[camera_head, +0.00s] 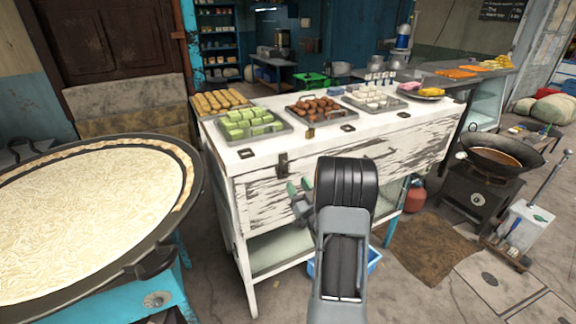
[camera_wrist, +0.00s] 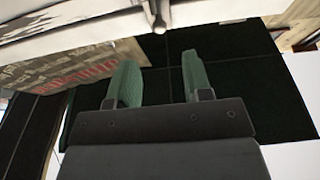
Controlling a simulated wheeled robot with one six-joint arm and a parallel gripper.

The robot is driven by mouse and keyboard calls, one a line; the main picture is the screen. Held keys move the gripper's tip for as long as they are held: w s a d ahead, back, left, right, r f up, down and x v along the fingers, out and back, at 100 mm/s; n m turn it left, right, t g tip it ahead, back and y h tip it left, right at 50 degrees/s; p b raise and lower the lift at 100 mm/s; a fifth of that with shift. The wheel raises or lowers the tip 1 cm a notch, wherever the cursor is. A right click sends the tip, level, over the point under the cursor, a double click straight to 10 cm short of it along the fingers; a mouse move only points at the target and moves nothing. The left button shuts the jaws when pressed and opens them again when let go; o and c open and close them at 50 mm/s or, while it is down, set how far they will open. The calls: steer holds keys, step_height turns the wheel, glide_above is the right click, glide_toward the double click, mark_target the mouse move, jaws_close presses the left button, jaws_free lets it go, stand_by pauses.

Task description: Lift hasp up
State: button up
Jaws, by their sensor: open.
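A dark metal hasp (camera_head: 282,165) hangs on the front face of the worn white wooden counter (camera_head: 372,168), near its left end. My gripper (camera_head: 299,188) is in front of the counter, a little below and right of the hasp in the picture. Its green fingers are spread apart with nothing between them. In the wrist view, my gripper (camera_wrist: 160,80) is open below a pale edge. A small metal rod end (camera_wrist: 159,24) sticks out there beyond the fingertips; I cannot tell whether it is part of the hasp. My arm hides part of the counter front.
Trays of green sweets (camera_head: 250,125) and brown balls (camera_head: 317,108) stand on the counter top, with a small brass-coloured piece (camera_head: 310,133) near the front edge. A large round pan (camera_head: 90,215) is at left. A wok (camera_head: 497,155) on a stove is at right.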

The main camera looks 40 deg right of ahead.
mark_target(286, 165)
steer(key=p+x, duration=0.2)
steer(key=x, duration=0.5)
steer(key=shift+w, duration=0.35)
jaws_close()
